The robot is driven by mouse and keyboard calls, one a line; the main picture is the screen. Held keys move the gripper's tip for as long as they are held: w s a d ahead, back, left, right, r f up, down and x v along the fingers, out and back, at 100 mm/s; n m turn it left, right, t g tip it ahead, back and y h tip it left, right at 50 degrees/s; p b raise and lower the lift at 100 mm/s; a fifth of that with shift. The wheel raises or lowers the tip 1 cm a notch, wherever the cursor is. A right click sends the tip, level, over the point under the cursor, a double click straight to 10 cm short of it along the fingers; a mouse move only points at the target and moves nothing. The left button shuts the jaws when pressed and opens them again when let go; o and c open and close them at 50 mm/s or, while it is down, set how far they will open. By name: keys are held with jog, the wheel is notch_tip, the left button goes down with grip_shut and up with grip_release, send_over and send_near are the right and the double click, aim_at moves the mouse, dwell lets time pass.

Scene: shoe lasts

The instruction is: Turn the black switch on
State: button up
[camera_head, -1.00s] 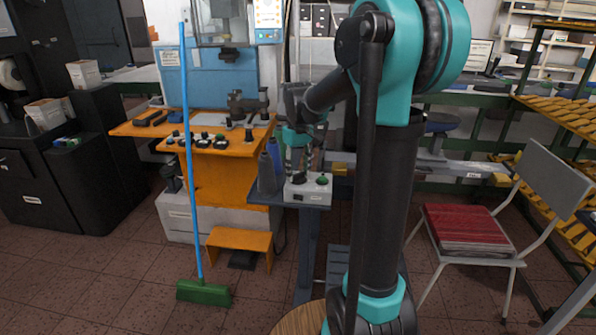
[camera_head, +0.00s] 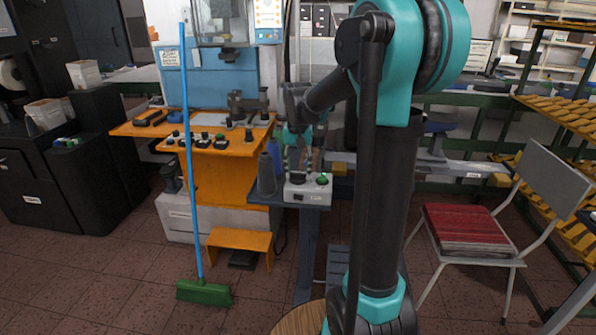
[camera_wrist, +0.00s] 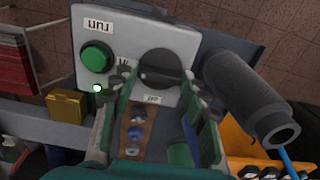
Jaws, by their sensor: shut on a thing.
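The black switch (camera_wrist: 165,68) is a round black knob on a pale grey control box (camera_wrist: 130,22), beside a label. In the wrist view my gripper (camera_wrist: 161,88) reaches the knob from below, one finger at each side, and is shut on it. In the head view the box (camera_head: 306,193) sits on a small dark table, and my gripper (camera_head: 299,171) points down at it, with the knob partly hidden. A green button (camera_wrist: 96,57) is next to the knob. A small bright white light (camera_wrist: 97,88) shows near the button.
An orange workbench (camera_head: 215,148) is further left, with a blue-handled broom (camera_head: 189,150) in front. A chair (camera_head: 465,230) stands at right.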

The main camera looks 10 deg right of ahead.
aim_at(298, 174)
dwell(0.3)
jog(key=o, duration=1.2)
jog(key=shift+c, duration=0.2)
jog(key=shift+r, duration=0.1)
notch_tip(298, 174, up, 12)
